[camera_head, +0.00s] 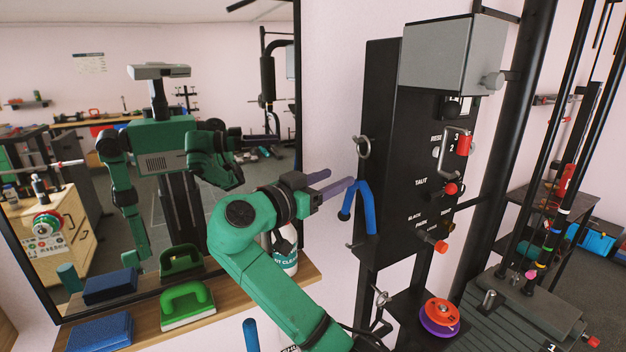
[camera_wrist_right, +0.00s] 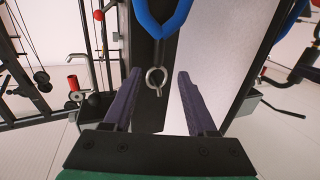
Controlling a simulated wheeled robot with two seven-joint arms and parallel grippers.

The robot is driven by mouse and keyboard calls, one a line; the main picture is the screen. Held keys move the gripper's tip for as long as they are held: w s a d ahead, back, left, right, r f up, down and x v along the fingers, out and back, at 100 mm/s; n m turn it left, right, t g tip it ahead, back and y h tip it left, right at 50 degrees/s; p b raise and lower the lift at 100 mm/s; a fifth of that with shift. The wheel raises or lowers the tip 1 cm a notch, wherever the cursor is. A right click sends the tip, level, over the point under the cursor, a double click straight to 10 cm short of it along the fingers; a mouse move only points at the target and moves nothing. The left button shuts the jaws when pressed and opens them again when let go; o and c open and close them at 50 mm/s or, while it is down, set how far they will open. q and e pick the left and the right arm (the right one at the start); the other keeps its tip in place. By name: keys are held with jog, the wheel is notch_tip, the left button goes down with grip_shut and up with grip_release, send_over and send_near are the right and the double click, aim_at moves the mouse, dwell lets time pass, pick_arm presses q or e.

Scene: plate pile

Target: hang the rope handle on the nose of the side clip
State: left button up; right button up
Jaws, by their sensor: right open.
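My right gripper (camera_head: 340,177) is open, its two purple fingers apart, just left of the black machine panel. The blue rope handle (camera_head: 368,210) hangs as an upside-down V beside the panel's left edge, close to the fingertips. A metal ring-shaped clip (camera_head: 363,148) sticks out from the panel's edge above the handle. In the right wrist view, the ring clip (camera_wrist_right: 156,77) appears between the open fingers (camera_wrist_right: 160,74), and the blue handle (camera_wrist_right: 161,22) lies beyond them at the top. Nothing is held between the fingers. I cannot tell what the handle hangs from. My left gripper is not directly in view.
A second ring (camera_head: 381,298) sits lower on the machine. A large mirror behind reflects me. Red knobs (camera_head: 441,246) stick out from the panel.

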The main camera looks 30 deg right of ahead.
aim_at(360, 167)
jog(key=p+x, duration=0.1)
jog(key=x, duration=0.2)
jog(key=p+x, duration=0.1)
jog(key=x, duration=0.3)
jog(key=shift+s+d+r, duration=0.15)
jog(key=shift+d, duration=0.4)
jog(key=shift+w, duration=0.25)
grip_shut()
dwell(0.4)
